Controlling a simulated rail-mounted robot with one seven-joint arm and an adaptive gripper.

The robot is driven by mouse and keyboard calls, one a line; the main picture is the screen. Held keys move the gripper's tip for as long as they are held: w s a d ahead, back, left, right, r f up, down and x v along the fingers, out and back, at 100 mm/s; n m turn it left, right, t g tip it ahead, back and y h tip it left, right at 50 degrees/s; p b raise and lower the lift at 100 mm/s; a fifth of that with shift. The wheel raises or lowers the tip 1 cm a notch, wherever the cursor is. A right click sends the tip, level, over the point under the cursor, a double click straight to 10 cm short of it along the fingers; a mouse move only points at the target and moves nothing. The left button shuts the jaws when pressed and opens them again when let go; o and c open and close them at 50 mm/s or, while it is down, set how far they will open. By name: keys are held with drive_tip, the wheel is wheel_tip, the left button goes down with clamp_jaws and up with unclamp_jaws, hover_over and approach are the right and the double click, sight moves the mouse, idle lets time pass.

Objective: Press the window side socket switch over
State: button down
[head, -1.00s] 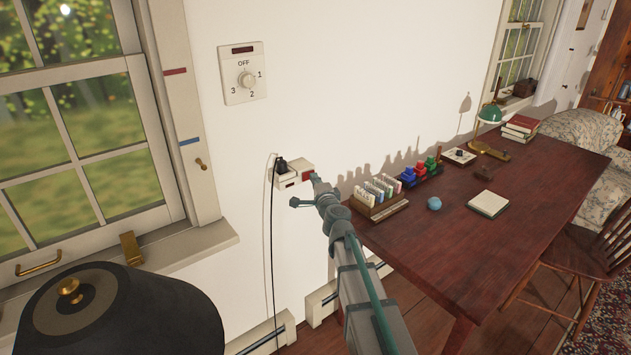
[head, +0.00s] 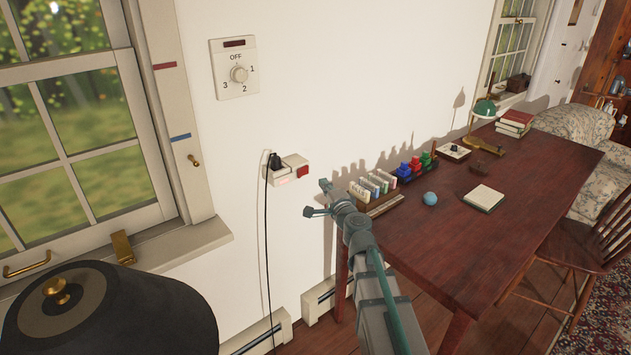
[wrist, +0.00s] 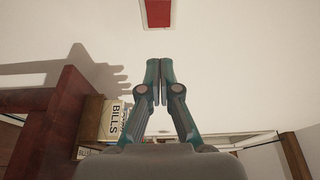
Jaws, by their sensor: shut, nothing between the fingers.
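The double socket (head: 286,170) is on the white wall between window and desk. A black plug (head: 275,161) with a hanging cord sits in its left, window-side half. The window-side switch (head: 282,180) is pale pink and looks lit. The other switch (head: 302,171) is dark red. My gripper (head: 323,185) is right of the socket and below its right end, apart from it in the head view. In the wrist view my gripper (wrist: 158,70) has its fingers together and empty. A red switch shows at the top edge there (wrist: 155,14); I cannot tell which one.
A dial plate (head: 237,70) is on the wall above the socket. The desk (head: 455,235) carries a card rack (head: 368,188), colored pieces (head: 414,166) and a blue ball (head: 430,198). A dark round object (head: 105,315) stands at lower left. The wall around the socket is bare.

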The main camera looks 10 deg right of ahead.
drive_tip(key=s+d, duration=0.2)
drive_tip(key=s, duration=0.3)
drive_tip(key=shift+s+d+b, duration=0.3)
